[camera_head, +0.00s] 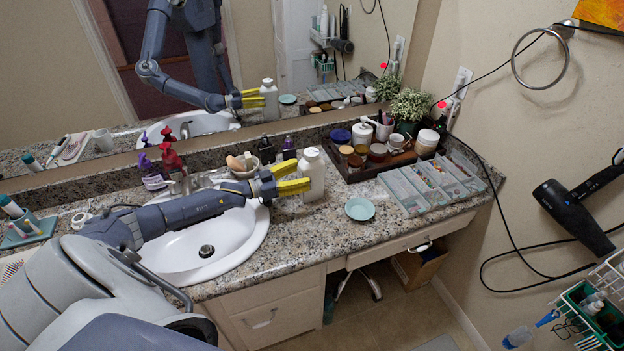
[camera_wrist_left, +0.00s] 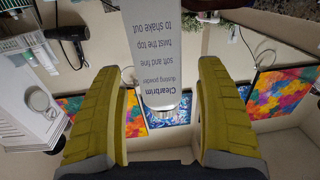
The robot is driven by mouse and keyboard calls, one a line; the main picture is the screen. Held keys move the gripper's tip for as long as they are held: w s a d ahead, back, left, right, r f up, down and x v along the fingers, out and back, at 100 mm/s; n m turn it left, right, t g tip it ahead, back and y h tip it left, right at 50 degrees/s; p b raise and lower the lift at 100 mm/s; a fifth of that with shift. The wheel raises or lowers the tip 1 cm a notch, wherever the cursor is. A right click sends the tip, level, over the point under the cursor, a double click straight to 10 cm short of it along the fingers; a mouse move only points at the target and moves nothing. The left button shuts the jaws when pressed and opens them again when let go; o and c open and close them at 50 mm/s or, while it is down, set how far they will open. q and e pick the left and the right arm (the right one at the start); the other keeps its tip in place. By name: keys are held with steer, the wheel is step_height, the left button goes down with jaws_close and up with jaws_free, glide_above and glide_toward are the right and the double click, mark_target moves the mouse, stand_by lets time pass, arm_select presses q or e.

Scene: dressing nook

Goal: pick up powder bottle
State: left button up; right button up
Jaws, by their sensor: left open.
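The powder bottle (camera_head: 314,170) is white with a rounded cap and stands upright on the granite counter, right of the sink. In the left wrist view, the bottle (camera_wrist_left: 165,45) shows upside down, with its label reading "Clearbrim dusting powder". My left gripper (camera_head: 299,175) is open, with its yellow fingers pointing right at the bottle. In the wrist view the bottle lies in line with the gap between the fingers, with room on both sides. I cannot tell whether the fingertips reach past its near side. My right gripper is not in view.
The sink (camera_head: 225,245) lies under my left arm. A teal dish (camera_head: 360,209) sits right of the bottle, before a dark tray (camera_head: 352,176) of jars. Counter between bottle and dish is clear.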

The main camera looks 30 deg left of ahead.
mark_target(321, 168)
arm_select(q)
steer(key=shift+w+d, duration=0.3)
steer(key=shift+w, duration=0.2)
steer(key=shift+x, duration=3.2)
jaws_close()
